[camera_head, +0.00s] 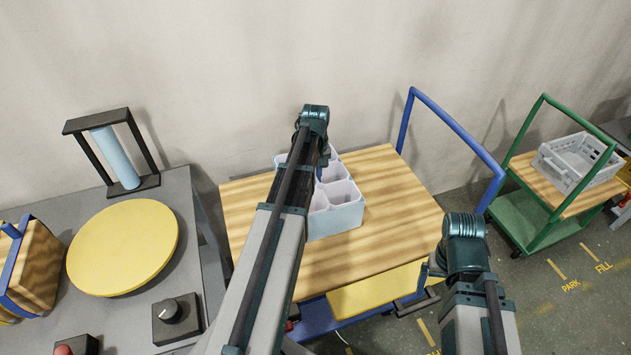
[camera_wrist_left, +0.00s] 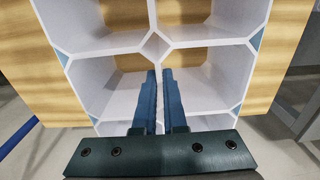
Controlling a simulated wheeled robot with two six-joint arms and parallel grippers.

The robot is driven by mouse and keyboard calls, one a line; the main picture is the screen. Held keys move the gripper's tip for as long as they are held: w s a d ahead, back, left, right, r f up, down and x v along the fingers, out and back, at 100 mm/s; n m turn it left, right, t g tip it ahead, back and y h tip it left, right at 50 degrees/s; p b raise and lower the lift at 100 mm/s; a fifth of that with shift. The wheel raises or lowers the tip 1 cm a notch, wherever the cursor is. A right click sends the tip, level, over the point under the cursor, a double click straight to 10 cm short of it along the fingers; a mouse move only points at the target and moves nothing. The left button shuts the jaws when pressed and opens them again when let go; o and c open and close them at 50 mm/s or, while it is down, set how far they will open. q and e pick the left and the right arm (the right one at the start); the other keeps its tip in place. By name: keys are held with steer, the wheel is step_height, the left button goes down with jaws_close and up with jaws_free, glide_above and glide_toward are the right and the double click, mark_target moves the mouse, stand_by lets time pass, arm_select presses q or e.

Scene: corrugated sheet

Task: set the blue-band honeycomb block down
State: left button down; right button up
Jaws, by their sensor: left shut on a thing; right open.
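The honeycomb block (camera_head: 338,217) is white inside with a pale blue outer side and open cells facing up. It is at the wooden top of the blue-handled cart (camera_head: 393,212), upright, and I cannot tell if a small gap is under it. My left gripper (camera_wrist_left: 159,78) is shut on a cell wall of the block, which fills much of the left wrist view (camera_wrist_left: 205,42). In the head view my left arm hides part of the block. My right gripper (camera_head: 428,272) is open at the cart's front right, apart from the block; its fingers are mostly hidden.
At left a grey table holds a yellow disc (camera_head: 123,247), a framed blue roller (camera_head: 117,157), a knob box (camera_head: 177,318) and a wooden block with blue straps (camera_head: 32,268). A green cart (camera_head: 535,212) with a grey crate (camera_head: 577,160) stands right. The cart top right of the block is clear.

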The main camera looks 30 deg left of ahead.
arm_select(q)
steer(key=shift+r, duration=0.1)
steer(key=c, duration=1)
jaws_free()
step_height(320, 180, up, 12)
steer(key=p, duration=1.2)
